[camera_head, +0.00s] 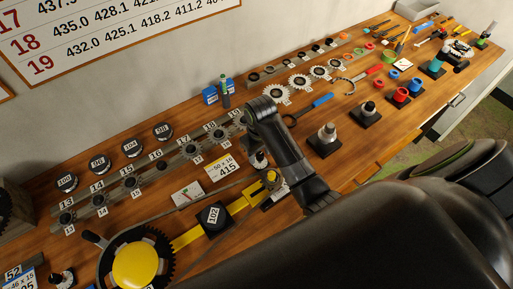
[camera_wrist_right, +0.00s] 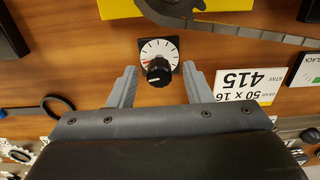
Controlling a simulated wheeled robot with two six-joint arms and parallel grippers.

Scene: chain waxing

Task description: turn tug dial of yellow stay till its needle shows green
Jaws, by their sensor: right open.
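The tug dial (camera_wrist_right: 158,62) has a white round face with a black knob in its middle and a short red mark at the left of the face. Any green on the face is too small to make out. My right gripper (camera_wrist_right: 160,78) is open, its two grey fingers on either side of the dial and apart from the knob. In the head view the dial (camera_head: 258,160) lies just beside my right wrist, which hides part of the area. The yellow stay (camera_head: 187,238) runs from the big yellow chainring hub (camera_head: 138,264) toward the dial. My left gripper is out of view.
A card marked 415 (camera_head: 223,167) lies beside the dial. Rows of numbered sprockets (camera_head: 131,182) stand behind. A blue-handled tool (camera_head: 321,101) and a grey post on a black base (camera_head: 327,134) are to the right. A chain (camera_wrist_right: 240,32) passes close to the dial.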

